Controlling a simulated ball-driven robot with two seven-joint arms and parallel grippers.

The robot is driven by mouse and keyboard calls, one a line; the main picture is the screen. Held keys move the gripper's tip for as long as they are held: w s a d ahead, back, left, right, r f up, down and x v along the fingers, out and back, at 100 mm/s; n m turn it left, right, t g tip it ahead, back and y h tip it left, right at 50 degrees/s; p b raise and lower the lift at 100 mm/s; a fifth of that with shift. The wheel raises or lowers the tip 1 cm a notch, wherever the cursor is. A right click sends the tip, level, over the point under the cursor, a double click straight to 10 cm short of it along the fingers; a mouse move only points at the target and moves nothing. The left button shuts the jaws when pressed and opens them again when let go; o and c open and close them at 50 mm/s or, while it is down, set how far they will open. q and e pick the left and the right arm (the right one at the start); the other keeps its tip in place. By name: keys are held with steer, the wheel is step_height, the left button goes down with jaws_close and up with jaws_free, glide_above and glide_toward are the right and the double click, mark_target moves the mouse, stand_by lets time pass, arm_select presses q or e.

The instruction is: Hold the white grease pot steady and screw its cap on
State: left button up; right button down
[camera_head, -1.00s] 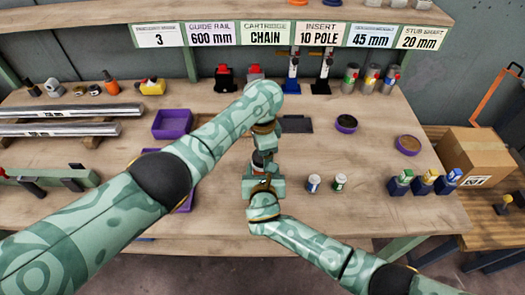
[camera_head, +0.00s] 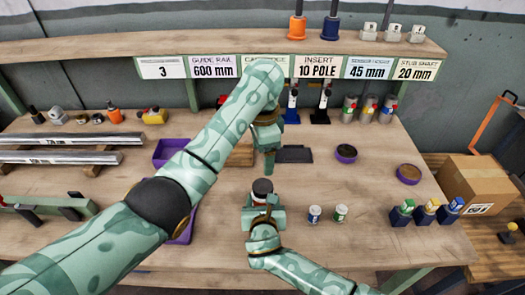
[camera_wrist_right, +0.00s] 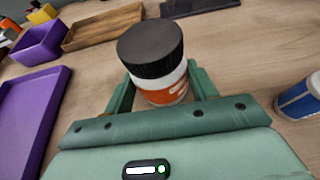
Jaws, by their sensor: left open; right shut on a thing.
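The white grease pot (camera_wrist_right: 165,88) with an orange label stands upright between the fingers of my right gripper (camera_wrist_right: 160,95), which is shut on it. The black cap (camera_wrist_right: 150,45) sits level on top of the pot; how tightly it is screwed cannot be seen. In the head view the cap (camera_head: 262,187) shows above my right gripper (camera_head: 263,212), which hides most of the pot. My left gripper (camera_head: 269,168) is open and empty, pointing down, behind and above the cap and apart from it.
Two small jars (camera_head: 314,213) (camera_head: 340,212) stand right of the pot. Purple trays (camera_wrist_right: 30,120), a wooden tray (camera_wrist_right: 103,25) and a dark plate (camera_head: 294,154) lie around. Purple round dishes (camera_head: 346,153) and bottles in blue and dark holders (camera_head: 427,211) are further right.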

steer(key=shift+c, duration=2)
jaws_free()
steer(key=shift+s, duration=0.1)
steer(key=shift+s+r, duration=0.2)
steer(key=shift+s, duration=0.05)
steer(key=p+v, duration=0.5)
steer(key=v, duration=1)
steer(key=shift+s, duration=0.3)
